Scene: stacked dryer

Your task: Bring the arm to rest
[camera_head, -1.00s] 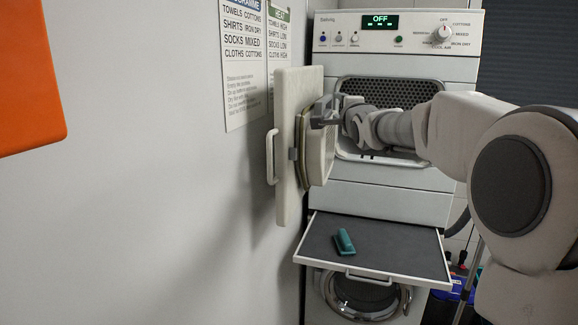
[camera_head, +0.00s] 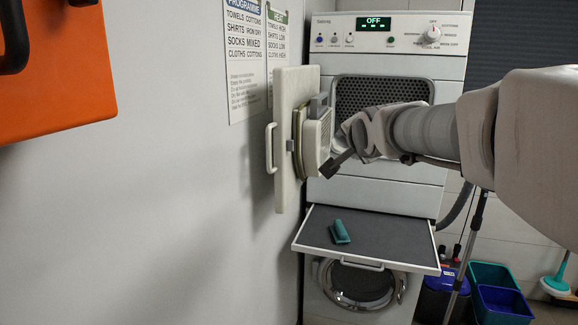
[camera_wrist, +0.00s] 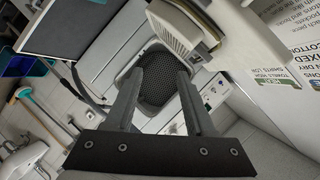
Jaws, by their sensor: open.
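My gripper (camera_head: 336,162) is in front of the stacked dryer, just right of its opened door. In the wrist view its two fingers (camera_wrist: 160,98) are apart with nothing between them. The dryer (camera_head: 392,45) shows OFF on its display. Its door (camera_head: 296,135) stands swung out to the left, with a white filter-like block (camera_head: 318,140) on its inner side. The drum opening, with a perforated back (camera_head: 375,95), is partly hidden behind my arm. It also shows in the wrist view beyond the fingers (camera_wrist: 160,75).
A pulled-out shelf (camera_head: 390,238) below the dryer carries a teal brush-like object (camera_head: 340,232). A washing machine (camera_head: 355,285) stands underneath. An orange box (camera_head: 50,75) is on the left wall. Bins (camera_head: 500,300) and a mop pole (camera_head: 468,255) stand at the right.

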